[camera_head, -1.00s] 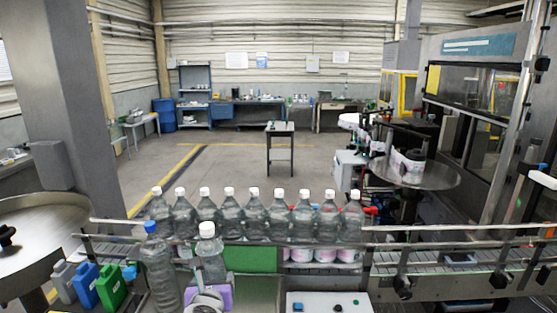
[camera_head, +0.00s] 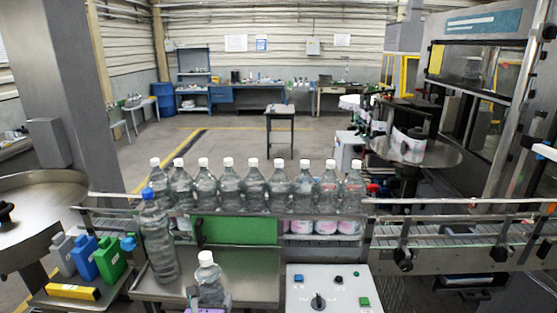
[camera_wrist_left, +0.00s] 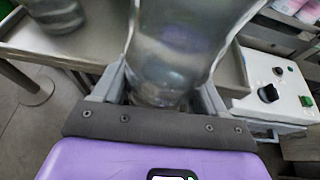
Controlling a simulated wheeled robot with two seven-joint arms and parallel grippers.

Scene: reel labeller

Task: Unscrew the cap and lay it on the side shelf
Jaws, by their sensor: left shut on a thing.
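A clear bottle (camera_head: 211,288) with a white cap (camera_head: 205,257) is at the front in the head view. My left gripper (camera_head: 208,308), purple, shows at the bottom edge. In the left wrist view its fingers (camera_wrist_left: 163,98) are shut on the sides of this bottle (camera_wrist_left: 175,60). The cap is on the bottle's top and lies outside the wrist view. A larger clear bottle with a blue cap (camera_head: 148,193) stands on the metal tray (camera_head: 240,290), to the left. My right gripper is not in view.
A side shelf (camera_head: 112,296) at left holds a grey, a blue and a green jug (camera_head: 110,260) and a yellow block (camera_head: 72,292). A row of white-capped bottles (camera_head: 254,190) stands behind. A control box (camera_head: 335,288) is at right of the tray.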

